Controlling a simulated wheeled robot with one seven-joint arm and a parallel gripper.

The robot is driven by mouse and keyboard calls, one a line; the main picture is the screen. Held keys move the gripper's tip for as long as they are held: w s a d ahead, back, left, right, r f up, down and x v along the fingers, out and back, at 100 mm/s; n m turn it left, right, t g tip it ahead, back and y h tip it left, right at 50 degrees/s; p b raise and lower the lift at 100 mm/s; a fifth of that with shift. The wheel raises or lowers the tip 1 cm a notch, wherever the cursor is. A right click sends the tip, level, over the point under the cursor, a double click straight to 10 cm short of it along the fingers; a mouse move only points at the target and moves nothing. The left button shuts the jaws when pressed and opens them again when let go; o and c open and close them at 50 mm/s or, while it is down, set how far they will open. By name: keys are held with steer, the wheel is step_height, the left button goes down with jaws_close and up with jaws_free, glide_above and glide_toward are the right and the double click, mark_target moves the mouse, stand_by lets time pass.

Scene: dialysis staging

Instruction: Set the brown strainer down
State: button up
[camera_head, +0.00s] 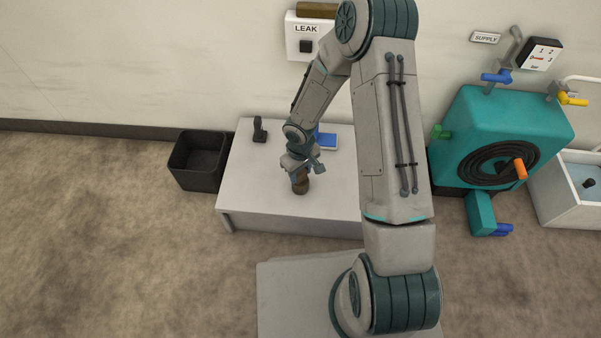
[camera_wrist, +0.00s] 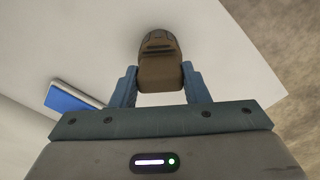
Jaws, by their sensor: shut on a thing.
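The brown strainer (camera_wrist: 160,65) is between the two blue fingers of my gripper (camera_wrist: 160,88) in the wrist view. The fingers are shut on its near part, and its rounded far end points away from me. In the head view the strainer (camera_head: 301,184) shows below my gripper (camera_head: 298,172), over the front part of the white table (camera_head: 262,196). I cannot tell whether its lower end touches the tabletop.
A small dark object (camera_head: 260,131) stands at the table's back left. A blue-topped flat item (camera_head: 327,140) lies behind my gripper. A black bin (camera_head: 198,160) stands left of the table. A teal machine (camera_head: 505,125) stands at the right. The table's left front is clear.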

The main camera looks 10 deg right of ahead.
steer(key=o, duration=0.9)
steer(key=shift+f, duration=0.15)
steer(key=o, duration=0.4)
steer(key=shift+r, duration=0.2)
